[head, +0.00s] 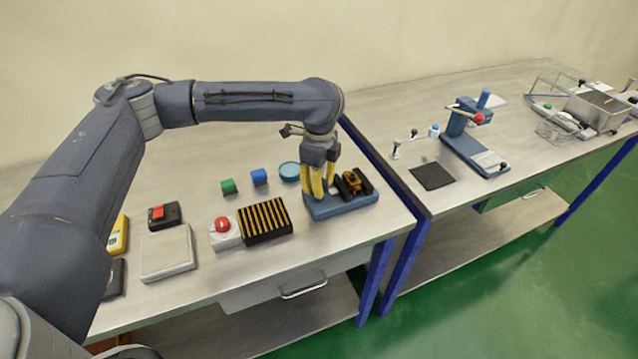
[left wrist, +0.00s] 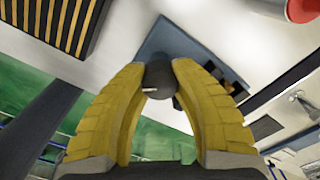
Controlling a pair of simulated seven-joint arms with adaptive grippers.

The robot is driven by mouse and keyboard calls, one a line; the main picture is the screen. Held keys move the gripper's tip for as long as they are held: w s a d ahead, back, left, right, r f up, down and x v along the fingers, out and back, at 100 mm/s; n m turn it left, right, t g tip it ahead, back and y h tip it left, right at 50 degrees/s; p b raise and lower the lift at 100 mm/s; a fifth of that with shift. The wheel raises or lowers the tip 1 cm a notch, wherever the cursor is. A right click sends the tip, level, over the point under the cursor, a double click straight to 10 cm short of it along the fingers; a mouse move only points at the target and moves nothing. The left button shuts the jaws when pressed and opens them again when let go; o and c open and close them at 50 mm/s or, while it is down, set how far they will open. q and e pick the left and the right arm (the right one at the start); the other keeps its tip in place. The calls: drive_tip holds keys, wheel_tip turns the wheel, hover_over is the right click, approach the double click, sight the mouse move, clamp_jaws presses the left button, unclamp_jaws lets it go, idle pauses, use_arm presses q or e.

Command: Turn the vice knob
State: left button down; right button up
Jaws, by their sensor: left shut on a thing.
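The vice stands near the right end of the near table, with a blue base (head: 345,206) and dark jaws (head: 354,183) that have a brass-coloured part between them. My left gripper (head: 319,194) reaches down from above at the vice's left end, its yellow fingers pointing down. In the left wrist view the two fingertips (left wrist: 159,72) are closed around a dark round knob (left wrist: 158,80) with a small white mark, and the blue base (left wrist: 168,42) shows behind it. In the head view the fingers largely hide the knob. My right gripper is not in view.
A second table (head: 400,101) stands to the right beyond a narrow gap.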

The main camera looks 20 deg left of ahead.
use_arm(q)
drive_tip(key=m, duration=1.3)
drive_tip(key=shift+m, duration=0.4)
drive_tip(key=m, duration=1.3)
drive_tip(key=shift+m, duration=0.4)
drive_tip(key=c, duration=0.9)
unclamp_jaws()
drive_tip(key=shift+r, duration=0.1)
wheel_tip(320, 180, up, 12)
drive_tip(key=shift+f, duration=0.1)
